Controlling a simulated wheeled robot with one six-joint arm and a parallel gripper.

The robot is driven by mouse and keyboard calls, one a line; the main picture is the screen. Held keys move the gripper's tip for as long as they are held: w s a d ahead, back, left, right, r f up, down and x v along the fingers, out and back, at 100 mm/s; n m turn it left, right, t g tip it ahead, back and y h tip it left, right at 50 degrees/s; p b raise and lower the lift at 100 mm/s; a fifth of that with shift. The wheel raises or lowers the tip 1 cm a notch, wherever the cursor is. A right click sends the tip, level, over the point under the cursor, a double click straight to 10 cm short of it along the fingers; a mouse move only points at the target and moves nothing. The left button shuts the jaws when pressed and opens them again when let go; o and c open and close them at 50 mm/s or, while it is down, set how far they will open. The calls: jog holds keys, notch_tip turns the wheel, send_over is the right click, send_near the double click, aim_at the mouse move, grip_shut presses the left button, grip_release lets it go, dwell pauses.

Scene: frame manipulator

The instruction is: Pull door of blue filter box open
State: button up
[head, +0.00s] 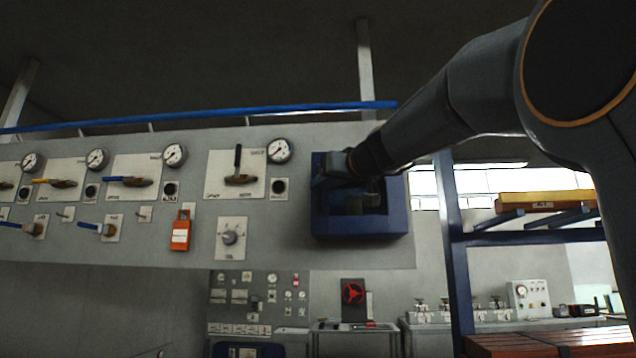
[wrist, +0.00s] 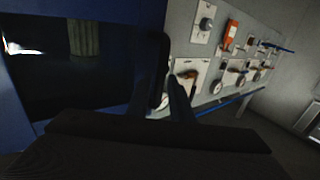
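The blue filter box (head: 361,226) is mounted at the right end of the grey panel in the head view. A recess in its front shows a greenish-grey cylinder (head: 372,200). In the wrist view the box's blue frame (wrist: 120,13) fills the left side, with the cylinder (wrist: 85,38) inside the dark opening. I cannot tell the door apart from the frame. My gripper (head: 343,168) is at the upper left part of the box.
The grey panel (head: 130,250) carries gauges, levers and an orange tag (head: 181,232) left of the box. A blue rail (head: 200,114) runs along its top. A blue rack (head: 455,240) stands to the right, with a bench of instruments behind.

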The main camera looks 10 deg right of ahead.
jog(key=shift+p+x, duration=0.5)
jog(key=shift+x, duration=0.95)
jog(key=shift+c, duration=0.3)
grip_shut()
jog(key=shift+s, duration=0.1)
